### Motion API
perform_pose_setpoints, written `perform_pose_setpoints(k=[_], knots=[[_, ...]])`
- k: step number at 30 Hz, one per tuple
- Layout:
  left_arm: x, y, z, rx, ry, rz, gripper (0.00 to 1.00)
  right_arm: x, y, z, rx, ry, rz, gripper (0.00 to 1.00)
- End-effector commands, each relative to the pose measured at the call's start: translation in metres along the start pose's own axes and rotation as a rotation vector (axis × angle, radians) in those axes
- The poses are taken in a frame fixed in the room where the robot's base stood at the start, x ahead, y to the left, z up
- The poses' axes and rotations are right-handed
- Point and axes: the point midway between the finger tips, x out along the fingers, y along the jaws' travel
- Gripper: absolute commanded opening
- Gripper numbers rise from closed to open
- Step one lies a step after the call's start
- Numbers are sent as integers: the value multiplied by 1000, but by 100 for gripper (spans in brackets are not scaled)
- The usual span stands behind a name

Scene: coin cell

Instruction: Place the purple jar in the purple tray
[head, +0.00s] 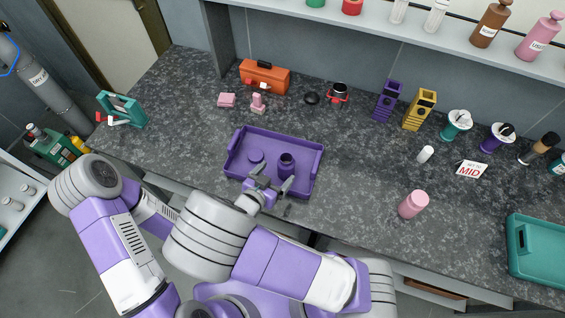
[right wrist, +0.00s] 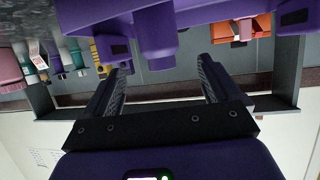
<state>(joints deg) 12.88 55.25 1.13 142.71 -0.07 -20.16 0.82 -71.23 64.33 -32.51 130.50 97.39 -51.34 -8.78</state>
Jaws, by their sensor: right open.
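The purple tray (head: 314,165) lies on the dark stone counter. The purple jar (head: 287,166) stands upright inside it, right of centre, with its dark mouth up. My right gripper (head: 271,184) is open at the tray's front edge, just short of the jar. In the right wrist view the picture is inverted. The open fingers (right wrist: 160,75) have nothing between them, and the jar (right wrist: 153,35) shows beyond them, apart from the tips. My left gripper is not in view.
An orange toolbox (head: 265,77), small pink pieces (head: 227,100) and a purple rack (head: 387,100) are behind.

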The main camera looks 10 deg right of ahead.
Motion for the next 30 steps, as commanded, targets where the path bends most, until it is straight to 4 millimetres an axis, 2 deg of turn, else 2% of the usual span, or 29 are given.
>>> perform_pose_setpoints(k=[3, 9, 30], knots=[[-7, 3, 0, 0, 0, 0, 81, -23, 0, -2, 0, -2, -2, 90], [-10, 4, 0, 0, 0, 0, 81, -42, 0, 0, 0, 0, 0, 90], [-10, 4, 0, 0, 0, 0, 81, -44, 0, 0, 0, 0, 0, 90]])
